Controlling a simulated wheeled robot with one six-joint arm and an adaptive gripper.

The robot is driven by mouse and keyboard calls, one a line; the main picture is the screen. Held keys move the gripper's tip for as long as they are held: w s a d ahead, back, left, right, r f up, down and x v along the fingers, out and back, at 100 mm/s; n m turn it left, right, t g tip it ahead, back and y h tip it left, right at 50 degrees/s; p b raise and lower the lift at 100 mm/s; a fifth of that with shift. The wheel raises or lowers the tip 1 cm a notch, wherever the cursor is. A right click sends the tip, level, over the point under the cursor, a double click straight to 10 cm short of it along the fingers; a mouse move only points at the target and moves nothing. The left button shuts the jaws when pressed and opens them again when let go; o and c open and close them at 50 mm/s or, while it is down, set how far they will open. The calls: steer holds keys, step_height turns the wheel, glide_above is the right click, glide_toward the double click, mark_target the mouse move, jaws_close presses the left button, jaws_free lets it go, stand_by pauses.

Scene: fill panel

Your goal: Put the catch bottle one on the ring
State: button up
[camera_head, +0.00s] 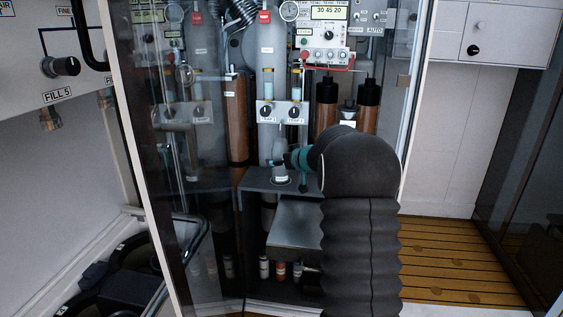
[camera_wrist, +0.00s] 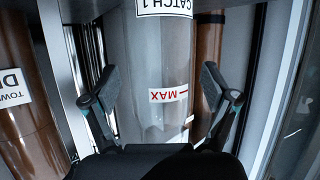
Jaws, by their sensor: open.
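Catch bottle one (camera_wrist: 160,60) is a clear, greyish cylinder with a "CATCH 1" label and a red MAX mark in the wrist view. In the head view it is the pale bottle (camera_head: 280,170) standing upright on a dark shelf inside the cabinet. My gripper (camera_wrist: 171,76) is open, with one finger on each side of the bottle; I cannot tell whether either finger touches it. In the head view my gripper (camera_head: 292,161) reaches the bottle from the right, and my dark arm hides part of the cabinet. I cannot make out the ring for certain.
A brown cylinder (camera_head: 237,120) stands behind and left of the bottle. Two brown bottles with black caps (camera_head: 326,105) stand at the back right. A valve panel (camera_head: 281,112) is above. A metal plate (camera_head: 294,224) lies below. The cabinet's glass and frame flank the opening.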

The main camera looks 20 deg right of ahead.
steer(key=s+a+r+m+h, duration=0.25)
steer(key=s+r, duration=0.35)
steer(key=s, duration=0.3)
steer(key=s+a+r+m+h, duration=0.1)
steer(key=s+a+r+h, duration=0.2)
steer(key=s+r, duration=0.55)
steer(key=s+a+f+g+y, duration=0.1)
steer(key=s+a+f, duration=0.3)
steer(key=s, duration=0.6)
steer(key=s+a+f+n+g+y, duration=0.1)
steer(key=s+a+f+g, duration=0.3)
steer(key=s+a, duration=0.3)
steer(key=s+a+f+n+g+y+p, duration=0.1)
steer(key=s+a+f, duration=0.5)
steer(key=s, duration=0.9)
steer(key=shift+a+g+y, duration=0.25)
steer(key=shift+g+y, duration=0.2)
steer(key=shift+g, duration=0.45)
